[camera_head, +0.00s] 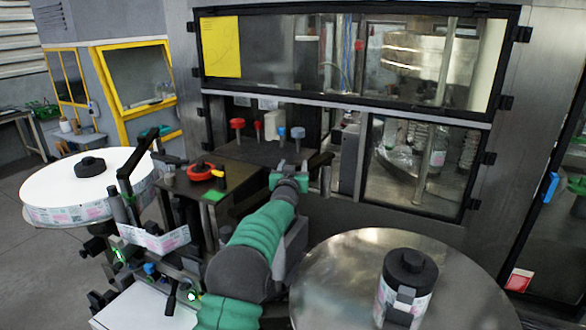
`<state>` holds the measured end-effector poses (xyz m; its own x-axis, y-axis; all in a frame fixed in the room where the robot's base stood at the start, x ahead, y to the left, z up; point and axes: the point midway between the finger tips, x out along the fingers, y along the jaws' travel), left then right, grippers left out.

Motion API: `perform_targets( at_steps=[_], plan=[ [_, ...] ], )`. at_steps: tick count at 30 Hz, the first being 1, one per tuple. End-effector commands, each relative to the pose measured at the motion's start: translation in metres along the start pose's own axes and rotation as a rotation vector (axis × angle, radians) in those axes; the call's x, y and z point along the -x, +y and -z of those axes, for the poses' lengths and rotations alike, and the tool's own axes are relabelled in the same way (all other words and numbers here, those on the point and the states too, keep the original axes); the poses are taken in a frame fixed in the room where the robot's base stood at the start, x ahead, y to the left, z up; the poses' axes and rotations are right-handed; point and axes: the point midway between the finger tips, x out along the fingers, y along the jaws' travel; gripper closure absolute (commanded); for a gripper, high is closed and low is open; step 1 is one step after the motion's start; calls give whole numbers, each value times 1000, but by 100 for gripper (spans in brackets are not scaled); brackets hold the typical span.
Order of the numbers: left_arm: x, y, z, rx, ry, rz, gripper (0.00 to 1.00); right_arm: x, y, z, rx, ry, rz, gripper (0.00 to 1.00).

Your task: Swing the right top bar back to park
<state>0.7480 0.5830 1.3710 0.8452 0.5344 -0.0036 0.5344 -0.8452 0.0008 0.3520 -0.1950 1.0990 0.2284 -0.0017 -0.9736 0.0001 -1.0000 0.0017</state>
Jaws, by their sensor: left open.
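My left gripper (290,172) is at the end of the green-sleeved arm that rises from the bottom middle. It is open, in front of the machine's opening. A short dark bar (319,162) stands tilted just right of it; I cannot tell whether they touch, or whether this is the right top bar. Another black bar (138,165) slants up beside the left reel. The right reel plate (335,265) is a bare metal disc with a small label roll (385,299) and black hub (409,262) on it. My right gripper is not in view.
A large white label reel (63,190) lies at the left. A red ring handle (203,173) and a label strip (153,241) are left of my arm. A black-framed window (345,98) hangs over the opening, and a glazed door (425,160) stands at the right.

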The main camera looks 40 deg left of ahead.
Motion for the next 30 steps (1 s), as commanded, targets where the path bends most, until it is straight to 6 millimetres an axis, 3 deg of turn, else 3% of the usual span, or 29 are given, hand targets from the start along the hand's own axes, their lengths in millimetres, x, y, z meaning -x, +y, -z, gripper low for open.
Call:
perform_targets(
  at_steps=[5,8,15,21,25,30],
  plan=[
    [11,0,-1,0,3,-1,47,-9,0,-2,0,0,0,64],
    [31,0,-3,0,3,-2,47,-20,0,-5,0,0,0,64],
    [102,-1,-4,2,5,-2,47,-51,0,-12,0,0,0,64],
    [149,-2,-4,4,1,0,47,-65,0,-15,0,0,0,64],
    [164,-3,-3,2,0,0,47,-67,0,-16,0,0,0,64],
    [168,-3,-2,2,-2,0,47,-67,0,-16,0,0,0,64]
  ],
)
